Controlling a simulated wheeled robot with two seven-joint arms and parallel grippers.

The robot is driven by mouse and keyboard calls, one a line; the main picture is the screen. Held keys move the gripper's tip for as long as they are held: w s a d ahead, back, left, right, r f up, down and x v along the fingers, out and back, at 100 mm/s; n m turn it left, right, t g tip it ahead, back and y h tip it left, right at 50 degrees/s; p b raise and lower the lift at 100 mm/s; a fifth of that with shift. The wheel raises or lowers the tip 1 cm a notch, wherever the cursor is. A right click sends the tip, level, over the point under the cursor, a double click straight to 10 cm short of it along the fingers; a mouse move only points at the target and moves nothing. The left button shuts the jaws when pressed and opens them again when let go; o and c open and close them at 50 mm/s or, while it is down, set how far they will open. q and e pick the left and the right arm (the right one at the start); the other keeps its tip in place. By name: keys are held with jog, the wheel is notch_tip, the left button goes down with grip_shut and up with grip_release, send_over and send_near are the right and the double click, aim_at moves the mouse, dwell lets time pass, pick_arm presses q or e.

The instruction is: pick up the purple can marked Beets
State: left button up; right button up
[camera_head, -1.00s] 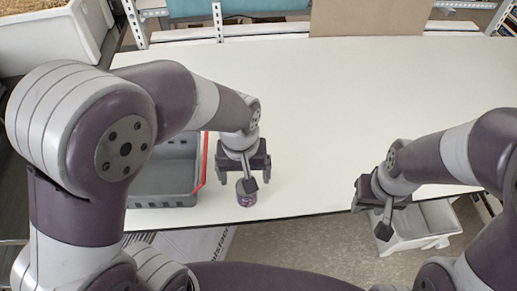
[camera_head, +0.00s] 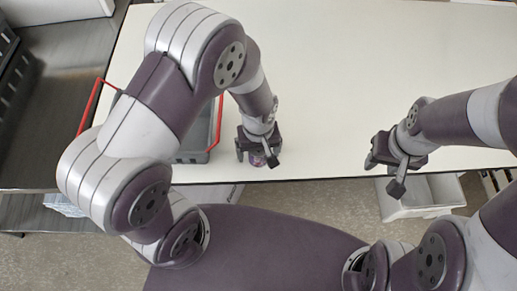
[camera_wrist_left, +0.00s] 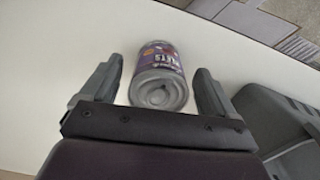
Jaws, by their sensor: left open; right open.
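The purple can (camera_wrist_left: 160,72) stands on the white table near its front edge. In the left wrist view its label ends in "ETS" and its grey metal end faces the camera. My left gripper (camera_wrist_left: 155,85) is open, with one finger on each side of the can and a small gap visible at both sides. In the head view the can (camera_head: 258,160) is mostly hidden under my left gripper (camera_head: 259,158). My right gripper (camera_head: 385,165) is open and empty near the table's front edge, far to the right of the can.
A grey basket (camera_head: 203,150) with red handles stands just left of the can, partly hidden by my left arm. It also shows in the left wrist view (camera_wrist_left: 275,115). The white table (camera_head: 340,80) is clear behind and between the grippers. A white bin (camera_head: 425,195) stands below the front edge.

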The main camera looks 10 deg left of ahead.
pick_arm(q)
jog(key=shift+f, duration=0.35)
jog(key=shift+w+f, duration=0.1)
jog(key=shift+w, duration=0.1)
jog(key=shift+s, duration=0.1)
jog(key=c, duration=1.2)
